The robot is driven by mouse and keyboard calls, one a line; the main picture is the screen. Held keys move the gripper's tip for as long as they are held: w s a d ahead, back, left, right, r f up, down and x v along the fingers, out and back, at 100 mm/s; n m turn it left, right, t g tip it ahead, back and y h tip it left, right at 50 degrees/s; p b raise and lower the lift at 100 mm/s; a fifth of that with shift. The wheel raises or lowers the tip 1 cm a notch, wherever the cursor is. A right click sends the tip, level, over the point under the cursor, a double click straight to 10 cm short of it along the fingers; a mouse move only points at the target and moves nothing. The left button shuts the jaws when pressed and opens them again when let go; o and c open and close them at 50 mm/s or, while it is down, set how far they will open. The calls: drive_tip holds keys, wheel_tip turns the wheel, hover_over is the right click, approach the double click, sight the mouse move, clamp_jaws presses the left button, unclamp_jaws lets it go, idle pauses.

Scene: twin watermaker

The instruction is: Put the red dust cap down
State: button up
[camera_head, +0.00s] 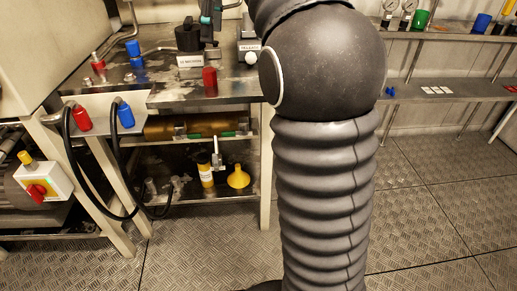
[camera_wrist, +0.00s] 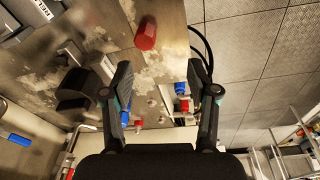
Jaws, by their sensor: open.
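The red dust cap (camera_head: 210,81) stands on the worn metal bench top (camera_head: 165,94), close to its front edge. It also shows in the wrist view (camera_wrist: 146,34), apart from the fingers and just beyond their tips, toward the left one. My gripper (camera_wrist: 160,75) is open, with nothing between its fingers. In the head view only part of my gripper (camera_head: 211,20) shows at the top, above and behind the cap; my arm hides the bench's right end.
Red (camera_head: 83,119) and blue (camera_head: 125,116) hose couplings hang at the bench's left side. A labelled block (camera_head: 190,60) and a black cylinder (camera_head: 188,38) stand behind the cap. A yellow funnel (camera_head: 238,177) is on the lower shelf. The floor in front is clear.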

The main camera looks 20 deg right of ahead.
drive_tip(key=s+f+m+t+h, duration=0.1)
drive_tip(key=s+f+m+t, duration=0.3)
drive_tip(key=s+f+m, duration=0.8)
drive_tip(key=s+f, duration=1.1)
drive_tip(key=s, duration=0.3)
drive_tip(key=shift+s+a, duration=0.2)
drive_tip(key=shift+a, duration=0.1)
